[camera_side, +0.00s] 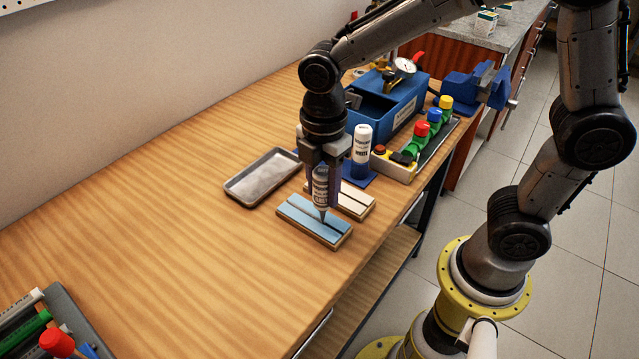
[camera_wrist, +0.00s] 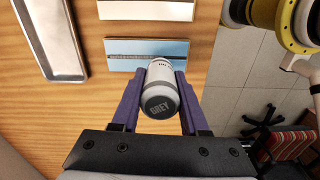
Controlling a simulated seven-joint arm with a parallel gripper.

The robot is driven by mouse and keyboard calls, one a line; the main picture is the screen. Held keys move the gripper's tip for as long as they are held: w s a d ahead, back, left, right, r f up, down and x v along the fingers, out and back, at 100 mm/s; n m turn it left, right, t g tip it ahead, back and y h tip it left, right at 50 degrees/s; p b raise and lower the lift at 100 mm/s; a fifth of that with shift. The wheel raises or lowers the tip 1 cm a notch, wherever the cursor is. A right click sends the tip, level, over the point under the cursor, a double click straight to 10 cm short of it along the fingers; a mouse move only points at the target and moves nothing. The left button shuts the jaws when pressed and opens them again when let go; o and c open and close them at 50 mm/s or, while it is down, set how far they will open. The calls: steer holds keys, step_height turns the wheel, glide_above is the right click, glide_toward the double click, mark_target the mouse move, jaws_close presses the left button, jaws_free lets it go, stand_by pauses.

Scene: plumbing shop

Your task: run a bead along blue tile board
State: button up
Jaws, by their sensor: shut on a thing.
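The blue tile board (camera_side: 300,222) lies flat on the wooden bench, with a dark lengthwise line along it. It also shows in the wrist view (camera_wrist: 125,48), above the tube. My gripper (camera_side: 322,180) is shut on a tube marked GREY (camera_side: 321,196) and holds it upright, nozzle down, over the blue board. The nozzle tip is at or just above the line, towards the board's right part; contact is unclear. In the wrist view the tube's grey end (camera_wrist: 160,106) faces the camera between the purple fingers and hides the nozzle. Whether the line is groove or bead is unclear.
A white tile board (camera_side: 357,202) lies just behind, partly hidden by my gripper. A white tube (camera_side: 362,143) stands in a blue holder. A metal tray (camera_side: 262,176) lies at left. A blue toolbox (camera_side: 400,108) and colored valves (camera_side: 421,131) stand behind.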

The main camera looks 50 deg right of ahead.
steer(key=shift+s, duration=0.2)
steer(key=o, duration=0.4)
steer(key=c, duration=0.4)
steer(key=shift+s, duration=0.25)
steer(key=shift+s, duration=0.7)
